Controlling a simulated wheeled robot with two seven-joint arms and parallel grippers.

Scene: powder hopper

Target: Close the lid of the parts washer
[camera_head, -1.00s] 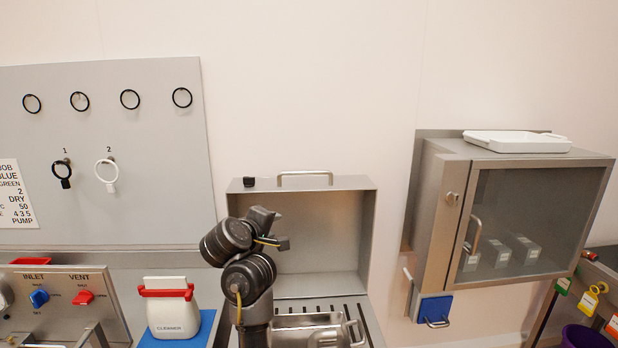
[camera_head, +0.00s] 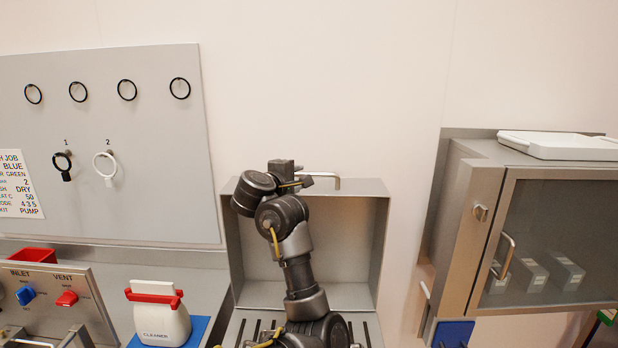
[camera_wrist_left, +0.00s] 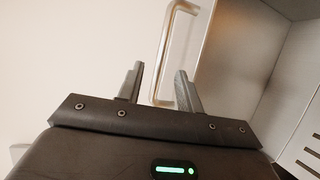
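The parts washer's lid (camera_head: 345,230) stands open and upright at the back of the washer, a grey metal box-shaped cover. Its bar handle (camera_head: 325,177) is on the top edge. My left arm reaches up in front of the lid, and my left gripper (camera_head: 305,180) is at the handle's height. In the left wrist view, my left gripper (camera_wrist_left: 158,88) has its two fingers apart with nothing between their tips. The handle (camera_wrist_left: 172,50) shows just beyond the fingers; I cannot tell whether they touch it. My right gripper is not in view.
A wall cabinet (camera_head: 480,215) with a glass door juts out at right, a white tray (camera_head: 560,146) on top. A cleaner bottle (camera_head: 160,318) stands on a blue mat at left. A valve panel (camera_head: 50,300) is at lower left. The slotted washer deck (camera_head: 372,328) lies below the lid.

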